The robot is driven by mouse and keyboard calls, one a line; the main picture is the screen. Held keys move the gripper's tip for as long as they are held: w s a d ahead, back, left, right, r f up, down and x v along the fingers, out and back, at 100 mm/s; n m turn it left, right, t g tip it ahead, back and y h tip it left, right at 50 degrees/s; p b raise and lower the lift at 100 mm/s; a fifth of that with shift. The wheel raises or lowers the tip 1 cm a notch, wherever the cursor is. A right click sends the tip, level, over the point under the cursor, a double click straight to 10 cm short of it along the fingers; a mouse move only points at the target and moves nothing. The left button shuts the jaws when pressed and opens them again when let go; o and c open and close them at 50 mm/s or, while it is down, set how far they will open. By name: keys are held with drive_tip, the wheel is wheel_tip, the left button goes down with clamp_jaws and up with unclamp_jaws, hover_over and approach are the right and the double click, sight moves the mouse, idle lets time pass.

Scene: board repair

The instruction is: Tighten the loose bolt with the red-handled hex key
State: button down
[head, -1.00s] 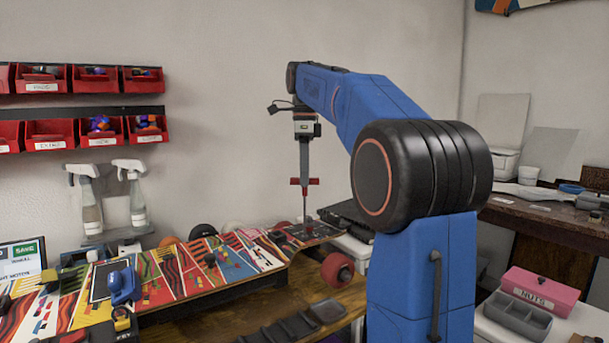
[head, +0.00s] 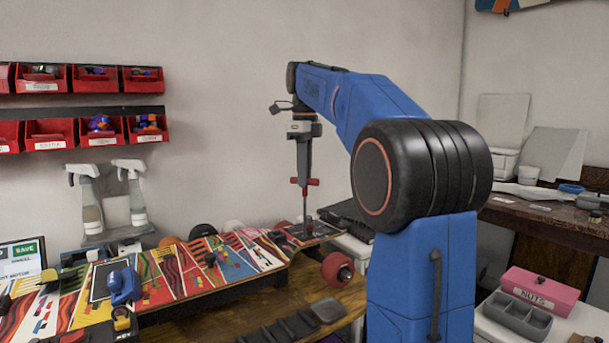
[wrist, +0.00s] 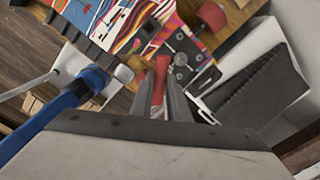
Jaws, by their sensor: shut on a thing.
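The red-handled hex key (head: 305,182) stands upright below my gripper (head: 304,176) in the head view. Its dark shaft reaches down to the right end of the patterned board (head: 262,256). In the wrist view my gripper (wrist: 165,95) is shut on the red handle (wrist: 161,72). Beyond it is a dark plate with several round bolt heads (wrist: 181,59) on the board. The key's tip is too small to tell whether it sits in a bolt, and I cannot tell which bolt is loose.
Spray bottles (head: 134,192) and red wall bins (head: 101,132) are at the left. A pink box labelled NUTS (head: 536,290) and a grey tray (head: 518,314) are at the lower right.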

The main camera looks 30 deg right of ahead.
drive_tip(key=shift+r, duration=0.95)
idle(0.5)
drive_tip(key=n, duration=0.4)
idle(0.3)
drive_tip(key=shift+n, duration=0.6)
drive_tip(key=n, duration=0.2)
drive_tip(key=shift+n, duration=0.4)
drive_tip(key=shift+n, duration=2)
